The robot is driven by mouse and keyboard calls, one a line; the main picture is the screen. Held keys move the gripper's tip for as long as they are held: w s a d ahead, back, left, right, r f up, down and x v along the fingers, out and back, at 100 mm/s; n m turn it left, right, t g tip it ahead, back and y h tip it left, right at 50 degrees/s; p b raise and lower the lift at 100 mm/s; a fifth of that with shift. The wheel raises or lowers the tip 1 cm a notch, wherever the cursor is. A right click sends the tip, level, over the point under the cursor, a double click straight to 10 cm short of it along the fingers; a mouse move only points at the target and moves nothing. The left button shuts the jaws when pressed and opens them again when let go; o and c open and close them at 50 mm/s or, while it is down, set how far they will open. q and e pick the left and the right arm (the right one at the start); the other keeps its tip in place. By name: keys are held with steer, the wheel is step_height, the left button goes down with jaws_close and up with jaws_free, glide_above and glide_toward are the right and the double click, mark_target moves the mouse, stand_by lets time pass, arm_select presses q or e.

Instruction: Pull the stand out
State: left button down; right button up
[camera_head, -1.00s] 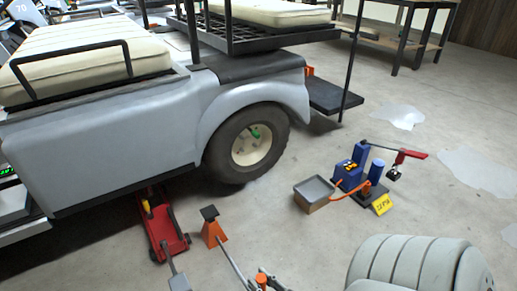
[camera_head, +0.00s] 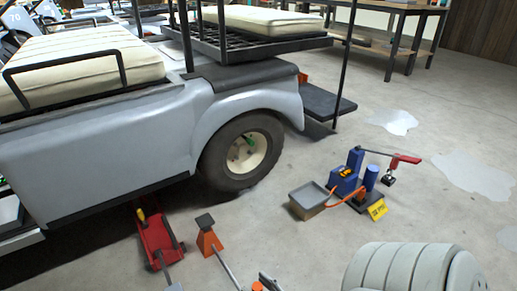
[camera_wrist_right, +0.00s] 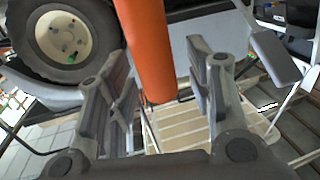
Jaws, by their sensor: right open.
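An orange grip, seemingly at the rod's end, shows in the right wrist view (camera_wrist_right: 147,45). My right gripper (camera_wrist_right: 172,75) is open, its fingers on either side of the grip with gaps visible. In the head view only a dark bit of what seems to be this gripper shows at the bottom edge. My left gripper is not in view.
A red floor jack (camera_head: 158,240) lies just left of the stand, partly by the cart body (camera_head: 95,150). The wheel (camera_head: 240,155) is close behind. A blue tool unit with a grey tray (camera_head: 312,196) stands at right.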

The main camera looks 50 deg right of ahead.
step_height(320, 180, up, 8)
steer(key=shift+r, duration=0.2)
stand_by(0.7)
